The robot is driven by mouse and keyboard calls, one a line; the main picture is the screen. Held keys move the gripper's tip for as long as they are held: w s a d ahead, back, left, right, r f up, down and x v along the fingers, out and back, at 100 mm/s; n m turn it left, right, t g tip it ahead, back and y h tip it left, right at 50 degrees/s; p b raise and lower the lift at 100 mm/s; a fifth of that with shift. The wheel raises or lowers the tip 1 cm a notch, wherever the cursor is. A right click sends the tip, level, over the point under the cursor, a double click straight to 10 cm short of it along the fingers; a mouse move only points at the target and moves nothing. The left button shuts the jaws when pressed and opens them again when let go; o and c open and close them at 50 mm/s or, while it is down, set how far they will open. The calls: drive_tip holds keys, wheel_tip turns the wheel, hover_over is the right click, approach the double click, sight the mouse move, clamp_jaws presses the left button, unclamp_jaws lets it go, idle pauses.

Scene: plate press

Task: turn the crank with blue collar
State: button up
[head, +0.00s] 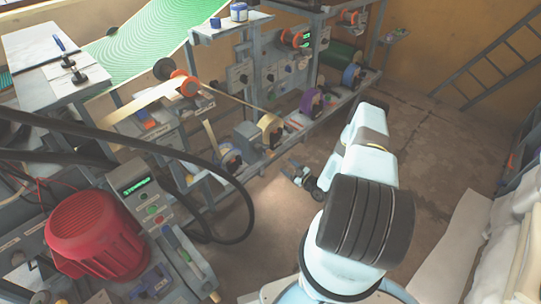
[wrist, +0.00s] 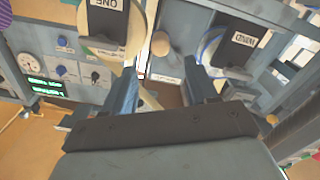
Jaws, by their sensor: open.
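No crank with a blue collar can be made out for certain. In the wrist view, a pale disc with a blue ring (wrist: 211,48) sits behind a black labelled plate (wrist: 240,45) at upper right. A brown rounded knob (wrist: 160,45) shows just beyond the gap between my fingers; I cannot tell whether it belongs to a crank. My gripper (wrist: 161,74) is open and empty, its two fingers apart and pointing at the machine front. In the head view, my gripper (head: 295,170) hangs in front of the rack, short of the yellow reel (head: 270,130).
The rack carries a purple reel (head: 311,102), a blue reel (head: 351,76) and an orange reel (head: 187,86). A red motor (head: 96,235) and a black hose (head: 245,215) are at left. A cream reel (wrist: 110,55) is near my left finger. Floor (head: 420,120) is clear behind my arm.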

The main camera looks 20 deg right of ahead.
sight(270, 154)
drive_tip(key=x, duration=1.2)
drive_tip(key=shift+w+a, duration=0.1)
drive_tip(key=shift+w, duration=0.2)
clamp_jaws()
